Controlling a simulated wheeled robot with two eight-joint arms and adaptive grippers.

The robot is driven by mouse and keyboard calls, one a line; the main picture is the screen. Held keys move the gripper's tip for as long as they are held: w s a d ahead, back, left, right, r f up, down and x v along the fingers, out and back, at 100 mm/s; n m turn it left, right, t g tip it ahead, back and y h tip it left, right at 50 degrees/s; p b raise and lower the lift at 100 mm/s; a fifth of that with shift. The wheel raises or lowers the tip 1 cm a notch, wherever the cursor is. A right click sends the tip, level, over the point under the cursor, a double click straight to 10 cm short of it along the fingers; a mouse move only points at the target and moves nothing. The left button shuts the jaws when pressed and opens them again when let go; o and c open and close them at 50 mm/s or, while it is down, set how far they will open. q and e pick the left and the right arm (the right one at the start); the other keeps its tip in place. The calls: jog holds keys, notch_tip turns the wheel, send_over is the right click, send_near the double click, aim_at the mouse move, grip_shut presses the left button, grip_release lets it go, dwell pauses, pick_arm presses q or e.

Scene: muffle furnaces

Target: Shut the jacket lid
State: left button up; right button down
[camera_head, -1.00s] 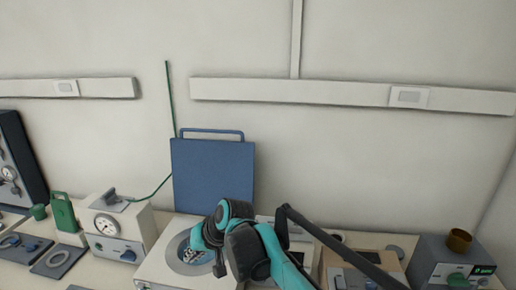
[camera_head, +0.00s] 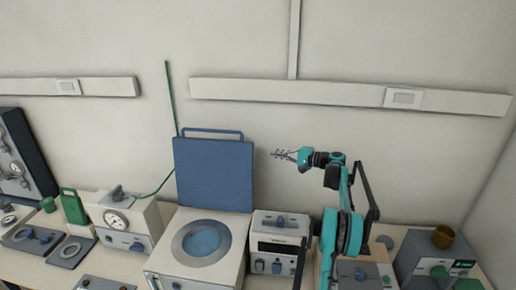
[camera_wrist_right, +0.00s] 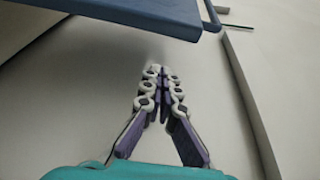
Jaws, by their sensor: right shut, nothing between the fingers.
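The blue jacket lid (camera_head: 213,172) stands upright, open, at the back of a white box-shaped unit (camera_head: 185,262). A bar handle (camera_head: 212,131) runs along its top edge. The round opening (camera_head: 203,243) in the unit's top, with a grey ring and blue inside, is uncovered. My right gripper (camera_head: 278,154) is shut and empty, in the air to the right of the lid near its upper part, apart from it. In the right wrist view the shut fingers (camera_wrist_right: 160,75) point past the lid's blue edge (camera_wrist_right: 130,12). My left gripper is not in view.
A white device (camera_head: 278,243) stands right of the unit. A dial instrument (camera_head: 122,222) stands to its left, with a green cable on the wall behind. A dark grey box (camera_head: 440,258) with a brass cup (camera_head: 443,236) is at the far right. The wall is close behind.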

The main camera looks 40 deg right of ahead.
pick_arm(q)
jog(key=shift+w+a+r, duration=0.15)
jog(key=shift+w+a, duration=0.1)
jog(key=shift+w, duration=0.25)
pick_arm(e)
jog(key=w+a, duration=0.4)
jog(key=w, duration=0.2)
jog(key=shift+w+a+f+t, duration=0.15)
jog(key=shift+w+a+t, duration=0.05)
jog(key=shift+a+t, duration=0.1)
dwell(0.4)
